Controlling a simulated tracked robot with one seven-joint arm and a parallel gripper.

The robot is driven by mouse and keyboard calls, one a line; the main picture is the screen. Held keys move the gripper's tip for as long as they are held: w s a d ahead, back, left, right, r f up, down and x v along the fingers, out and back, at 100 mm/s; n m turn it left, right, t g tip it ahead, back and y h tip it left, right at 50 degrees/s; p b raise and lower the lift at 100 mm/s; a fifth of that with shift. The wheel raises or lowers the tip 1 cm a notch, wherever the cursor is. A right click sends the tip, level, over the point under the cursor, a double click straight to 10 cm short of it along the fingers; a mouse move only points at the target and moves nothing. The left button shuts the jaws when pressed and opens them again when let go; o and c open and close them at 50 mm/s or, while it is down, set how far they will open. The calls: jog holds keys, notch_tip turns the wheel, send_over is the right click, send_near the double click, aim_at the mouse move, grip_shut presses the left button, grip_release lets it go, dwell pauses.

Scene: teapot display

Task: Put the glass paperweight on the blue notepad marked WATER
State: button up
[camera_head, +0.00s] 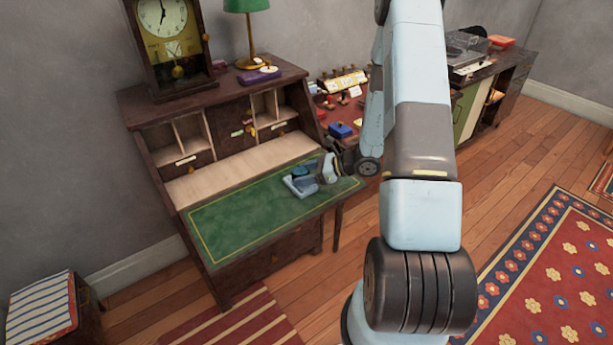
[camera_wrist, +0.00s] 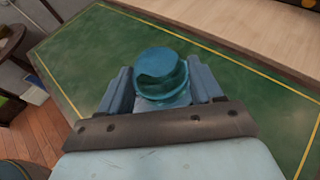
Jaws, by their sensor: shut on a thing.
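The glass paperweight (camera_wrist: 158,66) is a teal, rounded piece between the two blue-grey fingers of my gripper (camera_wrist: 160,84) in the wrist view. My gripper is shut on it. In the head view, my gripper (camera_head: 302,183) is over the right part of the desk's green writing surface (camera_head: 240,220), with the dark blue paperweight (camera_head: 301,171) at its fingers. I cannot tell whether the paperweight touches the surface. I cannot make out a blue notepad marked WATER; no lettering is readable.
The desk carries a clock (camera_head: 165,35), a green lamp (camera_head: 247,8) and a purple box (camera_head: 259,75) on top. Behind my arm, a red-topped table (camera_head: 352,112) holds small items, including a blue one (camera_head: 341,130). The left and middle of the green surface are clear.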

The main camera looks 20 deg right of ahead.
jog(key=shift+f, duration=0.5)
jog(key=shift+f, duration=0.2)
jog(key=o, duration=1.2)
jog(key=shift+o, duration=0.2)
